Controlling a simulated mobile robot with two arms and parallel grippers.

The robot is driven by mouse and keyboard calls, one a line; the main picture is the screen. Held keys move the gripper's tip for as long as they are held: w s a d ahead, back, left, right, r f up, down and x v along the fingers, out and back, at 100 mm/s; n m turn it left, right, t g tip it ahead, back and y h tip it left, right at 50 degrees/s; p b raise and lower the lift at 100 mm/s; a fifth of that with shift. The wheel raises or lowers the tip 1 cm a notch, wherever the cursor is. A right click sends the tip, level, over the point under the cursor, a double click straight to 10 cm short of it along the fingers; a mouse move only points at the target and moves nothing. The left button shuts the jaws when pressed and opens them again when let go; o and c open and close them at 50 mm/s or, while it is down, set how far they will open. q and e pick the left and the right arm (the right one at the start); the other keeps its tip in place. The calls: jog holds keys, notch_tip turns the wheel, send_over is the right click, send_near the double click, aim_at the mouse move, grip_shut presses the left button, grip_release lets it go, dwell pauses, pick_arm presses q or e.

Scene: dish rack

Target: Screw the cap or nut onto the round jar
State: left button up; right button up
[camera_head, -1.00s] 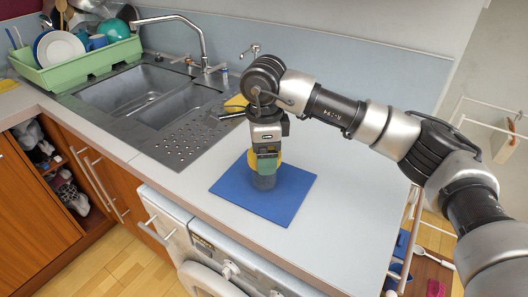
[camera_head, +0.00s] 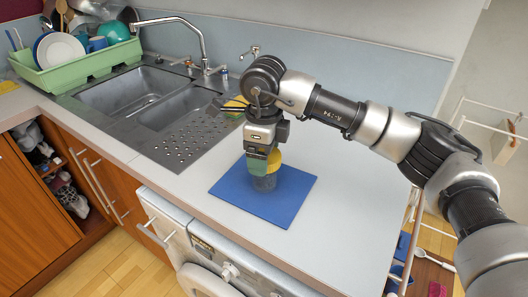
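A grey, see-through round jar (camera_head: 265,183) stands upright on a blue mat (camera_head: 290,205) on the counter. A yellow cap (camera_head: 274,160) is at the top of the jar, partly hidden by my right gripper. My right gripper (camera_head: 258,166) points down at the cap, with a greenish finger in front of the cap's left side. The far finger is hidden, so I cannot tell whether it is closed on the cap. I cannot tell whether the cap is seated on the jar. My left gripper is not in view.
A double steel sink (camera_head: 135,92) with a tap (camera_head: 180,20) lies to the left. A green dish rack (camera_head: 80,66) with plates and cups stands beyond it. A yellow item (camera_head: 236,102) lies behind the gripper. The counter right of the mat is clear.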

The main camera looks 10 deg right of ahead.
jog(key=m, duration=0.4)
jog(key=shift+m, duration=0.3)
jog(key=m, duration=0.4)
jog(key=shift+b, duration=0.3)
jog(key=o, duration=0.9)
jog(key=shift+r+p, duration=1.5)
jog(key=shift+r, duration=1)
